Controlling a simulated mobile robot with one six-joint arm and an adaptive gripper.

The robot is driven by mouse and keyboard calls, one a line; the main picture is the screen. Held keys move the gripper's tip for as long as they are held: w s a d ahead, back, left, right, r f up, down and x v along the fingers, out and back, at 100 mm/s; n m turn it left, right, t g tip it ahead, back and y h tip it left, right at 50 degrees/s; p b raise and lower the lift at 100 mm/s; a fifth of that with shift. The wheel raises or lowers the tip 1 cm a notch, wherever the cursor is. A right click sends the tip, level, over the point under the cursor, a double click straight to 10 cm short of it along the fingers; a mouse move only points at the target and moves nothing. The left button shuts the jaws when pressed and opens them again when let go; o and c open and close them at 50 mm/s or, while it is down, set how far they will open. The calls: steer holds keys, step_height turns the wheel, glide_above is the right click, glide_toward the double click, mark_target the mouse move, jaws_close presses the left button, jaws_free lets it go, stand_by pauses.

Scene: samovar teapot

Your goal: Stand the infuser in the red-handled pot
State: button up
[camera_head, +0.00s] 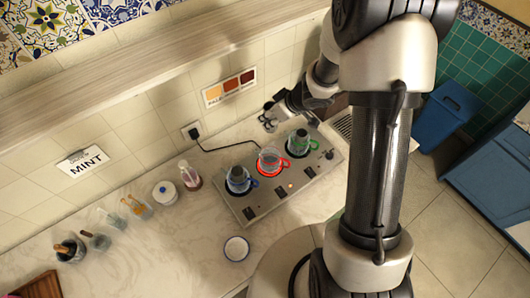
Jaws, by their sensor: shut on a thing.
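The red-handled pot (269,161) is a clear glass pot standing on a red-glowing ring, in the middle of a hotplate (262,200). My gripper (267,122) is behind and above this pot, apart from it, near the wall side of the hotplate. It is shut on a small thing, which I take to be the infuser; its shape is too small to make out. Whether anything is inside the pot is not clear.
A blue-handled pot (238,180) stands left of the red one and a green-handled pot (299,143) right of it. A white bowl (236,248) sits in front. A bottle (190,176), a lidded jar (165,192) and several small vessels line the wall. A black cable (225,147) runs behind.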

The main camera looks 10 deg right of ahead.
step_height(320, 180, down, 18)
steer(key=b, duration=0.8)
steer(key=shift+s, duration=0.1)
steer(key=shift+f+b, duration=0.4)
steer(key=shift+f, duration=0.3)
steer(key=o, duration=1.1)
steer(key=shift+c, duration=0.2)
steer(key=shift+r, duration=0.1)
